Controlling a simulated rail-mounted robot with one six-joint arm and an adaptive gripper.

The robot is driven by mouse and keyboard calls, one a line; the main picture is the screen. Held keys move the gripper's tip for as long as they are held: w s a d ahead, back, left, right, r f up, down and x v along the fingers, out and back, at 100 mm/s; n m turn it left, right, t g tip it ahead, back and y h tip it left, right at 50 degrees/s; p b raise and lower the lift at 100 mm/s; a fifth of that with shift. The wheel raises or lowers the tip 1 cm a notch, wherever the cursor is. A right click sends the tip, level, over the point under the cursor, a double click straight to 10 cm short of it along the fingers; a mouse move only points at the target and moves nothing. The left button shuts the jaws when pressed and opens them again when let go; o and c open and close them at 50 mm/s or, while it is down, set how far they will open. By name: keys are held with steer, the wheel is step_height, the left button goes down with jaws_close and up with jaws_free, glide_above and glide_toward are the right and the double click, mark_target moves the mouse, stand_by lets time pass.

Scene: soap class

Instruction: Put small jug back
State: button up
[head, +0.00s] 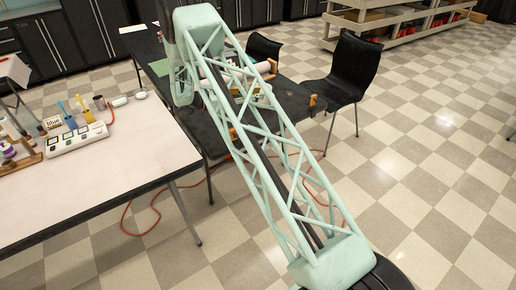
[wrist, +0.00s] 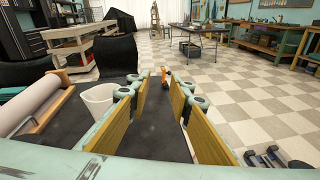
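A white, open-topped vessel (wrist: 97,100), which may be the small jug, stands on the black table (wrist: 150,136) in the wrist view. It is just left of my gripper (wrist: 156,92), partly hidden by the left finger. I cannot tell whether they touch. The fingers, with yellow-brown pads, are wide apart over the black table with nothing between them. In the head view, my green lattice arm hides much of the black table (head: 290,100), and I cannot make out the gripper's fingertips or the vessel clearly.
A paper roll (wrist: 34,106) lies left of the vessel. A small orange item (wrist: 164,77) is at the table's far edge. A black chair (head: 345,70) stands behind the table. The pale table (head: 110,170) at left holds a white device (head: 77,139) and bottles; its front is clear.

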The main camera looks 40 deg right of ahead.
steer(key=s+a+r+m+y, duration=0.4)
steer(key=s+a+r, duration=0.4)
steer(key=s+r, duration=0.5)
steer(key=s+a+r+m+y, duration=0.4)
steer(key=s+a+r, duration=0.3)
steer(key=s+r, duration=0.6)
steer(key=s+a+r+m+t+y, duration=0.2)
steer(key=s+a+m+t+y, duration=0.1)
steer(key=s+a, duration=0.9)
steer(key=s+a+r+m+t+y, duration=0.2)
steer(key=s+a+y, duration=0.3)
steer(key=s+a, duration=0.8)
steer(key=shift+s+r+m+t, duration=0.45)
steer(key=shift+s+m, duration=0.25)
steer(key=shift+s, duration=2.55)
steer(key=shift+w+a, duration=0.1)
steer(key=shift+a, duration=0.1)
